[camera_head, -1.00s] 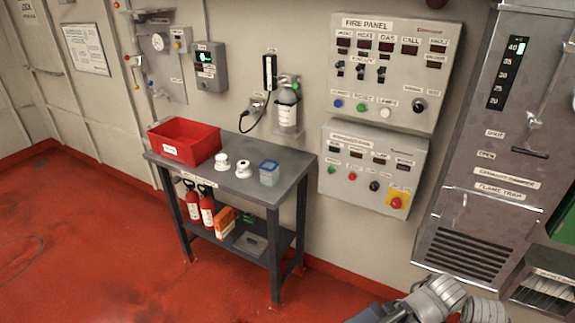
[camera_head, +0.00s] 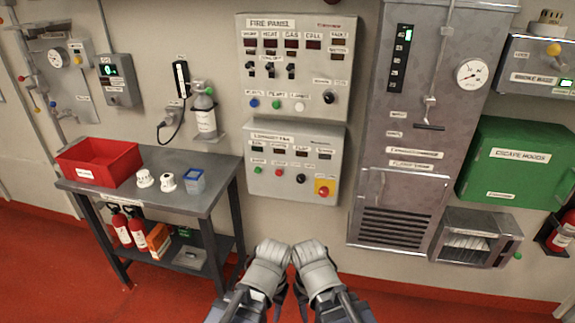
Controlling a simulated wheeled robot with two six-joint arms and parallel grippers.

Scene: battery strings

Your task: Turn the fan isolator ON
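A grey fan control box (camera_head: 293,163) hangs on the wall below the fire panel; its label is hard to read but seems to end in "FAN". Its lower row has a green button, a red button (camera_head: 279,171), a black knob (camera_head: 301,178) and a red mushroom button on a yellow plate (camera_head: 324,189). I cannot tell for sure which control is the isolator or how the knob is set. My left gripper (camera_head: 268,258) and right gripper (camera_head: 313,257) are side by side, low in front of the wall and apart from the box. Their fingers are not clearly visible.
The fire panel (camera_head: 294,68) is directly above. A table (camera_head: 205,197) with a red bin (camera_head: 98,162) stands left. A tall grey damper cabinet (camera_head: 405,185) and a green escape hoods box (camera_head: 513,160) are right. The wall below the control box is clear.

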